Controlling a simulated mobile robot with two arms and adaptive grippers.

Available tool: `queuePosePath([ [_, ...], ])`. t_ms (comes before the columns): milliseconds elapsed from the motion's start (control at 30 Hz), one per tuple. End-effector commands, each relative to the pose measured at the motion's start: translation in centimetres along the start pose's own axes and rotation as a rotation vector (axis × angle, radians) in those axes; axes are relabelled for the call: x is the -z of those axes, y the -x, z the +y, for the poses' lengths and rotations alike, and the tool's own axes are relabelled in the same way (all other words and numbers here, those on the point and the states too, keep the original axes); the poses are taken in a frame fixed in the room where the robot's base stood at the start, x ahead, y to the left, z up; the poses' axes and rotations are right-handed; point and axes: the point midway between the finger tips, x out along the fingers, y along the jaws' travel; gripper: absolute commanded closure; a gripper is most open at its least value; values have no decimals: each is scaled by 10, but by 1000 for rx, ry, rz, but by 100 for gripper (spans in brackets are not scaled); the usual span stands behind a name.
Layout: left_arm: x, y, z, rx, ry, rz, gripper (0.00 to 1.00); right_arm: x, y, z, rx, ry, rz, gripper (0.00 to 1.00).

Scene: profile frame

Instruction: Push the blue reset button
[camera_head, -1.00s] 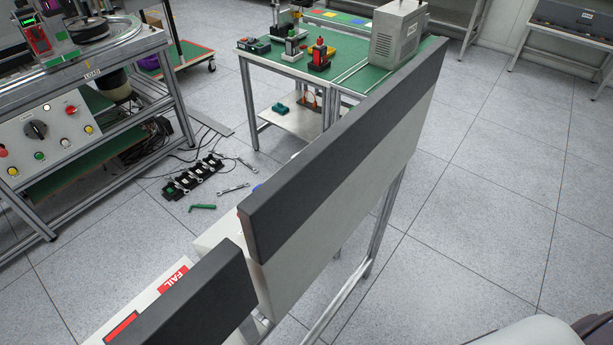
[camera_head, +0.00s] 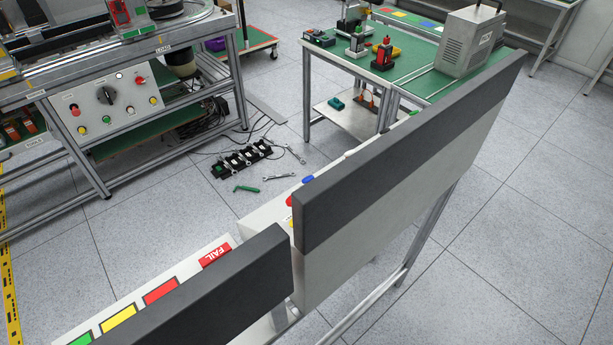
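A blue button-like piece (camera_head: 308,180) shows just past the left end of a tall grey board with a dark top band (camera_head: 400,150). A red piece (camera_head: 289,200) sits beside it, on a white box-like surface (camera_head: 262,222). The board hides part of this surface. I cannot read any label on the blue piece. Neither of my grippers is in view.
A lower dark-topped board (camera_head: 215,295) stands nearer, beside a white strip with a red FAIL label (camera_head: 215,254). A workbench with a control panel (camera_head: 110,100) is at left. A green-topped table (camera_head: 420,60) stands behind. Tools (camera_head: 245,160) lie on the floor. Floor at right is open.

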Motion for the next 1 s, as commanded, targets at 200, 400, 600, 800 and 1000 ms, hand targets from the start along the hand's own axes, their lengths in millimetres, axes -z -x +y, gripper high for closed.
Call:
queuePosePath([
  [200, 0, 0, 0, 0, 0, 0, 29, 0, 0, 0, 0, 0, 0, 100],
  [400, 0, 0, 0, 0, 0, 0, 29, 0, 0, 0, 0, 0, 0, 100],
  [600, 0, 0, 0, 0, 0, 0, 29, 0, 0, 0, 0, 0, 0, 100],
  [800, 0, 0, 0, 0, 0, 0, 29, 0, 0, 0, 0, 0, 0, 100],
  [1000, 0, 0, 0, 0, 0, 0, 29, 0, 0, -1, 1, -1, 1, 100],
])
